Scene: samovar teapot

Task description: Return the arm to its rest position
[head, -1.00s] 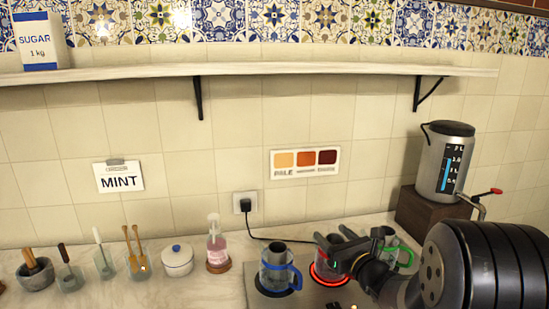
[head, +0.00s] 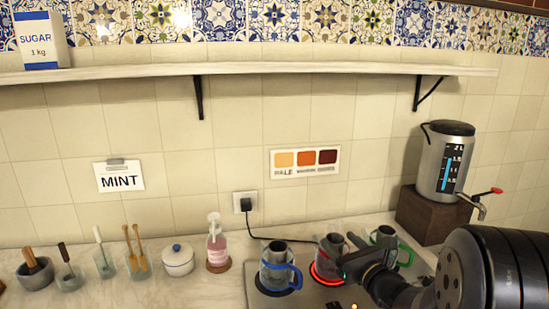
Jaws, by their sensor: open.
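My gripper (head: 357,249) is in the lower right of the head view, at the end of my dark arm. It is open, with its fingers pointing left and up. It is in front of the hob, and its fingertips overlap the gap between the middle pot and the green-handled pot in the picture. I cannot tell whether it touches either. The middle pot (head: 329,248) stands on a red-glowing ring. The blue-handled pot (head: 274,264) stands on the left ring. The green-handled pot (head: 383,236) stands behind the gripper, partly hidden.
A steel urn (head: 445,165) with a red-handled tap stands on a wooden block (head: 430,217) at right. A pump bottle (head: 216,246), a white lidded jar (head: 178,260) and tool holders line the counter at left. A shelf (head: 280,69) runs above.

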